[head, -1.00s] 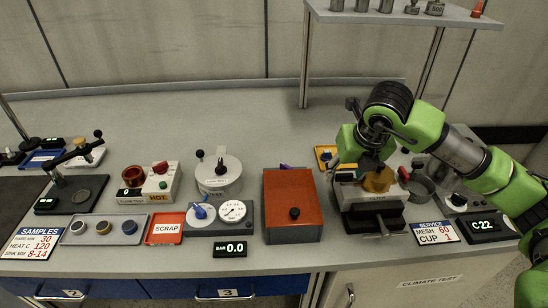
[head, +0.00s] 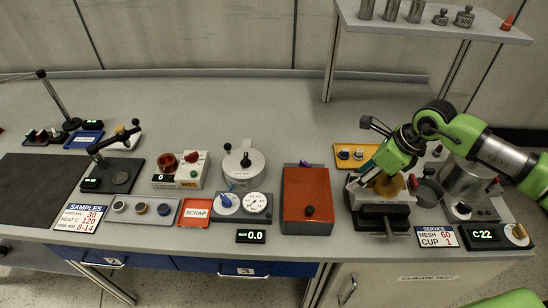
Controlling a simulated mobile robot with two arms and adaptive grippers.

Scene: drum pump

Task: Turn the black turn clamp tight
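The filter unit (head: 353,198) stands right of the orange-red box, with a brass-coloured round part (head: 390,186) on top. A black block (head: 388,217) with a thin pale bar (head: 389,232) is at its front. I cannot single out the black turn clamp with certainty; it may be part of this unit or hidden by my arm. My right gripper (head: 368,170) reaches in from the upper right, pointing down at the unit's top beside the brass part. Its fingertips are small and partly hidden, so finger opening and contact are unclear. My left gripper is out of view.
The orange-red box (head: 306,190) stands close left of the filter unit. A yellow tray (head: 345,163) lies behind. A steel vessel (head: 461,178) and the C22 display (head: 484,235) stand right. The SERVICE card (head: 436,238) lies in front. Bare bench is at the back left.

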